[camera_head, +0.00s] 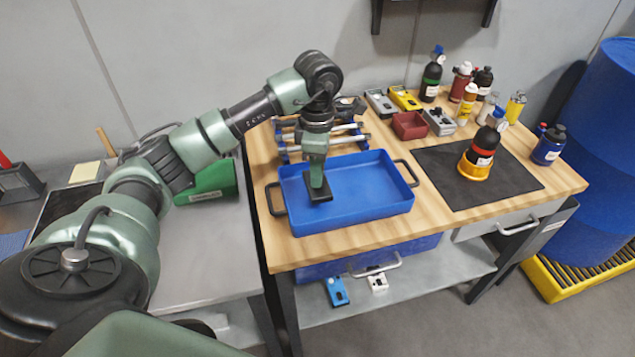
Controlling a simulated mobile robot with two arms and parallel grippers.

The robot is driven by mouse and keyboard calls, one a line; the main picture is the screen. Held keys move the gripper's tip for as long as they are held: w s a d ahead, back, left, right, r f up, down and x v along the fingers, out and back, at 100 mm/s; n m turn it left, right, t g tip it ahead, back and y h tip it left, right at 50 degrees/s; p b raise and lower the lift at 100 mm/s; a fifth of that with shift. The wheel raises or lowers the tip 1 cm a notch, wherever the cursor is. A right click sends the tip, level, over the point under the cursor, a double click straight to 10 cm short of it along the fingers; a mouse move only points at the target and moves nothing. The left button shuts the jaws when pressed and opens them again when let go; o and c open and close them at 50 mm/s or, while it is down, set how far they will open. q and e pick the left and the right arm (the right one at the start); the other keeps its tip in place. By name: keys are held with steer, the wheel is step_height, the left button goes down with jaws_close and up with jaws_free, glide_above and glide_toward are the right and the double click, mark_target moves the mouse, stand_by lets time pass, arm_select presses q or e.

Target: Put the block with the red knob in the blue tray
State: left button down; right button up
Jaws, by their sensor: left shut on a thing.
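The blue tray (372,188) sits on the wooden workbench, with a dark handle at each end. My left gripper (317,184) points down into the left part of the tray. It is shut on a flat dark block (321,196), which is low over or on the tray floor; I cannot tell whether it touches. The top of this block is hidden by the gripper, so no red knob shows on it. My right gripper is not in view.
A dark mat (480,195) with a black bottle in a yellow-orange base (478,160) lies right of the tray. Several bottles, a small red bin (409,126), and grey and yellow blocks (404,98) stand behind. A tool rack is behind the tray. The tray's right half is empty.

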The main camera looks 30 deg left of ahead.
arm_select(q)
step_height(320, 180, down, 4)
steer(key=shift+r, duration=0.1)
steer(key=shift+f, duration=0.25)
steer(key=c, duration=1.2)
jaws_free()
steer(key=shift+o, duration=0.2)
steer(key=shift+r, duration=0.1)
